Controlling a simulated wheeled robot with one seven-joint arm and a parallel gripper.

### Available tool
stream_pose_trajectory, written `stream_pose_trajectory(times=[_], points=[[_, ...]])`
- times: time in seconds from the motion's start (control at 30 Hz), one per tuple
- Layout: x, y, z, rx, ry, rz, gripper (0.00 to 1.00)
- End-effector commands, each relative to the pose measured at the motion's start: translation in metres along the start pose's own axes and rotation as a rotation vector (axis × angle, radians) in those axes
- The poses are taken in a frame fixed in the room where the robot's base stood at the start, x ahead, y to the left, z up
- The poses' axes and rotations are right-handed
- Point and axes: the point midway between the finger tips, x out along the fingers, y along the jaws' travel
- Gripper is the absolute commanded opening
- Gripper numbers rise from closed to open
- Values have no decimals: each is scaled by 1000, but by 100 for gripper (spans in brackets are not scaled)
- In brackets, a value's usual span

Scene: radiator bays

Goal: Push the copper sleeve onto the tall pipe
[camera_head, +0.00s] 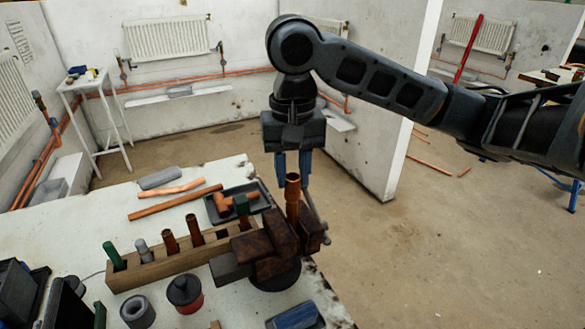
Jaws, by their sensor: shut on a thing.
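The tall pipe (292,208) is copper and stands upright from the jaws of a rusty brown vise (270,258) at the bench's right end. A slightly wider copper piece, which looks like the copper sleeve (292,180), is at the pipe's top, in line with it. My gripper (292,178) points straight down, with its blue fingers on either side of the sleeve, shut on it. I cannot tell how far the sleeve sits over the pipe, as its lower edge blends with the pipe.
A wooden rack (155,272) with several upright pieces stands left of the vise. A dark tray (222,215) with copper fittings lies behind it. Loose copper pipes (175,203) lie on the white bench (75,235). A white partition (385,150) stands behind my gripper. Floor at right is mostly open.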

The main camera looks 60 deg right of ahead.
Motion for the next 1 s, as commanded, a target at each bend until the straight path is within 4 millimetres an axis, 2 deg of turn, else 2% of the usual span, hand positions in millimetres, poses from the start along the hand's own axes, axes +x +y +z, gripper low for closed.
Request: stream_pose_trajectory(times=[0.1,0.13,0.43,0.73,1.0], points=[[0,0,0,0,0,0,2],[0,0,0,0,0,0,32],[0,0,0,0,0,0,61],[-2,0,0,0,0,0,61],[-20,0,0,0,0,-2,61]])
